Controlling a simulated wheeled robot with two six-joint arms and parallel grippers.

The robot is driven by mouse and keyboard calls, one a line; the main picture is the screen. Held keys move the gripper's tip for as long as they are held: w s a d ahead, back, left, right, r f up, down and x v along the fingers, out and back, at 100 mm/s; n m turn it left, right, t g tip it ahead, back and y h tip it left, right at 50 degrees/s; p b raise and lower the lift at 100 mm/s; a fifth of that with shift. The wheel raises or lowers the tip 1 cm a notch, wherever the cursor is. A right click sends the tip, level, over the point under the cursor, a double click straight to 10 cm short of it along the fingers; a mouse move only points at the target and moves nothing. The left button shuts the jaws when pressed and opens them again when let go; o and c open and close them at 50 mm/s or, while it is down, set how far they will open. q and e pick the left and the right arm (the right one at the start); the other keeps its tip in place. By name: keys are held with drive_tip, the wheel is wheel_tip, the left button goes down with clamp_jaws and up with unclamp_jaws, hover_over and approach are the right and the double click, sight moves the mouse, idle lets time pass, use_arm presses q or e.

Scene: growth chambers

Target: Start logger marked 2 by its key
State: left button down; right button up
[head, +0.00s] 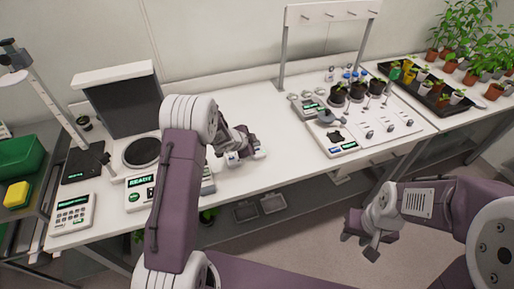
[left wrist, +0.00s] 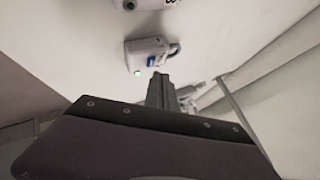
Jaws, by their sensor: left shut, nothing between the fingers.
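My left gripper (head: 236,140) is over the bench, shut and empty, beside small white loggers. In the left wrist view its closed fingertips (left wrist: 159,78) point at a white logger (left wrist: 143,50) with a blue patch, a lit green spot and a grey loop. The tips look close below it; I cannot tell whether they touch. A second white logger (left wrist: 148,4) is cut off at the top edge, with a green spot and an unreadable dark mark. In the head view, small white loggers (head: 233,158) show by the gripper; no number is readable. My right gripper (head: 360,238) hangs before the bench, fingers apart and empty.
A scale with a READY display (head: 138,194) stands left of my left arm, and a keypad device (head: 70,214) further left. A balance (head: 336,141), potted seedlings and a black tray (head: 428,92) stand right. The bench between is clear.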

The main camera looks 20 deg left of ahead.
use_arm(q)
wheel_tip(320, 180, up, 5)
drive_tip(key=p, duration=0.5)
idle(0.4)
idle(0.4)
